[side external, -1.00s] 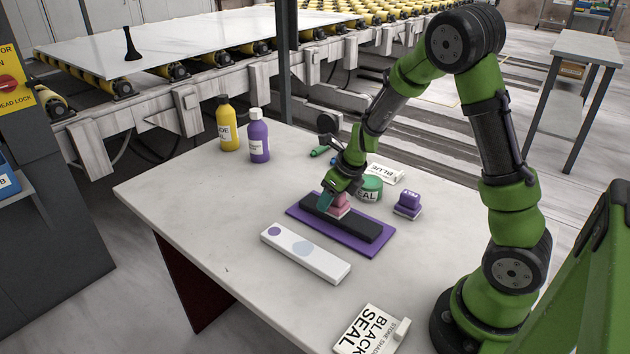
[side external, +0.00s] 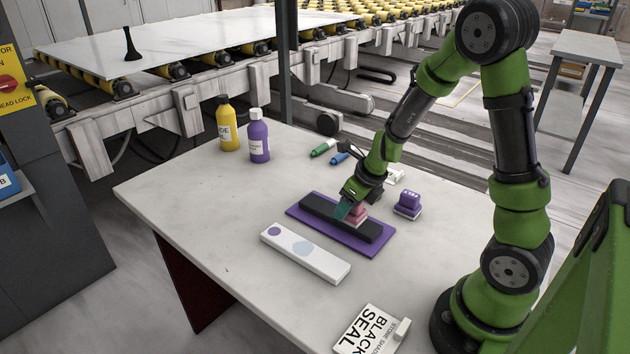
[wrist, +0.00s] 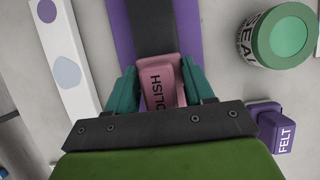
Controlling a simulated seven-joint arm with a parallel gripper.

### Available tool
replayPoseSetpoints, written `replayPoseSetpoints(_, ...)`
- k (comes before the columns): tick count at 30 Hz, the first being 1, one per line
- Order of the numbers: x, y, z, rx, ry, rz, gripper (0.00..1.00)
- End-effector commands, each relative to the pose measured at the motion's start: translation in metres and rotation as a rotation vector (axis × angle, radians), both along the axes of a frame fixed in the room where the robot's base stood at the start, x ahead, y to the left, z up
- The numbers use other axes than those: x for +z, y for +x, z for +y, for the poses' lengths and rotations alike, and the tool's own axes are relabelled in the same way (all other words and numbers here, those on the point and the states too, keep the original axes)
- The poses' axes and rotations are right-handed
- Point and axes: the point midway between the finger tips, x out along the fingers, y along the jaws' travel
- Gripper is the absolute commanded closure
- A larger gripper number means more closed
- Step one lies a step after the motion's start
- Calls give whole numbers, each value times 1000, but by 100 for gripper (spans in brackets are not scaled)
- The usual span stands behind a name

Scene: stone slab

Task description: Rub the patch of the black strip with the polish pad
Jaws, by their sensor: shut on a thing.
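The black strip (side external: 318,208) lies on a purple mat (side external: 300,213) on the stone slab table. My gripper (side external: 350,206) is over the strip, right of its middle. It is shut on the pink polish pad (side external: 357,214), which appears to rest on the strip's top. In the wrist view the pink pad (wrist: 159,82), with lettering ending "OLISH", sits between the teal fingers, over the black strip (wrist: 152,28). The patch is not visible; the pad and gripper cover part of the strip.
A white strip with purple and pale blue spots (side external: 315,258) lies in front. A purple felt pad (side external: 408,205) stands right, and a green-lidded tub (wrist: 285,38) shows in the wrist view. Yellow (side external: 227,125) and purple (side external: 259,137) bottles stand at the back. The table's left is clear.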

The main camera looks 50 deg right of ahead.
Motion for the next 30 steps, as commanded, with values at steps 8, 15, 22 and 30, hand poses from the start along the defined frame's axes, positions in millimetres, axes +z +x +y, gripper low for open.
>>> replayPoseSetpoints(8, 4, -5, 2, 6, 2, 17, 81)
replayPoseSetpoints(15, 30, -4, 2, 5, 2, 11, 81)
replayPoseSetpoints(22, 52, -3, 2, 3, 3, 9, 81)
replayPoseSetpoints(30, 57, -4, 1, -1, 3, 11, 81)
